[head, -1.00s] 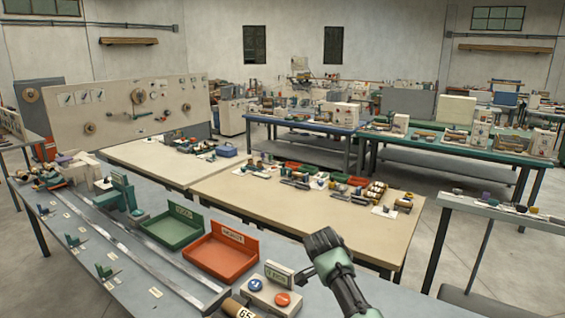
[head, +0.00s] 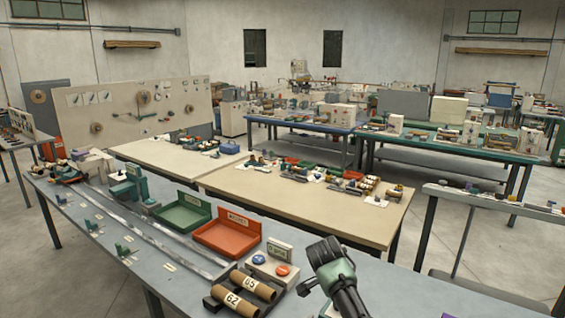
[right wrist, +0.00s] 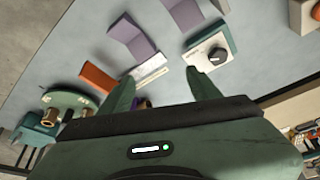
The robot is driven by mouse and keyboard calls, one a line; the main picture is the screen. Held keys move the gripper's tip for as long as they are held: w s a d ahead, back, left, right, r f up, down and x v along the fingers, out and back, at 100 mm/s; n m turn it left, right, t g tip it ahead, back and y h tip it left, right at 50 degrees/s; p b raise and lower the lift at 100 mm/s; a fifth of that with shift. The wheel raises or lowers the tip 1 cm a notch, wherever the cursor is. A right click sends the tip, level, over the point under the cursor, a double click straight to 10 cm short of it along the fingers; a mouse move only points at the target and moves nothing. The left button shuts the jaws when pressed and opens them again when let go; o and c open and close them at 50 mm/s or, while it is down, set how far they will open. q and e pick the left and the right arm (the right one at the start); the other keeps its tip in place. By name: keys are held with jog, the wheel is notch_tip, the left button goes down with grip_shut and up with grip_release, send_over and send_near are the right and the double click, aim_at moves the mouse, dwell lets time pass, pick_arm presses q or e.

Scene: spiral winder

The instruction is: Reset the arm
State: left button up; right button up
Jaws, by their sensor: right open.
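My right gripper (right wrist: 162,88) is open in the right wrist view, with its two green fingers apart and nothing held between them. In the head view my right arm (head: 337,272) rises from the lower right, beside the box with a blue and an orange button (head: 270,266). My left gripper is not in view. Below the right fingers in the wrist view are a white box with a black knob (right wrist: 209,58), purple angled pieces (right wrist: 133,40) and an orange piece (right wrist: 98,79). A green part with brass fittings (right wrist: 68,102) lies at the left.
The near grey bench holds a green tray (head: 181,213), a red-orange tray (head: 226,236), a long metal rail (head: 165,239) and cardboard tubes marked 62 and 65 (head: 232,299). A tan table (head: 300,205) stands behind.

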jog(key=s+d+f+n+y, duration=0.1)
jog(key=s+f+n, duration=0.3)
jog(key=s+f, duration=0.4)
jog(key=s+d+f+n+y, duration=0.1)
jog(key=s+f+n+y, duration=0.3)
jog(key=s, duration=0.6)
jog(key=s+d+r+n+t+h, duration=0.1)
jog(key=s+r+n, duration=0.2)
jog(key=s, duration=0.8)
jog(key=s+d+r+n, duration=0.1)
jog(key=s+r+n, duration=0.15)
jog(key=s, duration=0.75)
notch_tip(320, 180, down, 33)
jog(key=s+n+g+b, duration=0.1)
jog(key=s+b, duration=0.1)
jog(key=b, duration=0.4)
pick_arm(q)
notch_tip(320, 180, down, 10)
jog(key=b, duration=0.4)
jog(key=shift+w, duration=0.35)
pick_arm(e)
jog(key=s+d+f+g, duration=0.1)
jog(key=s+d+f, duration=0.1)
jog(key=s+f, duration=1.4)
notch_tip(320, 180, down, 4)
jog(key=shift+d+r, duration=0.1)
jog(key=shift+d, duration=0.3)
jog(key=shift+s, duration=0.1)
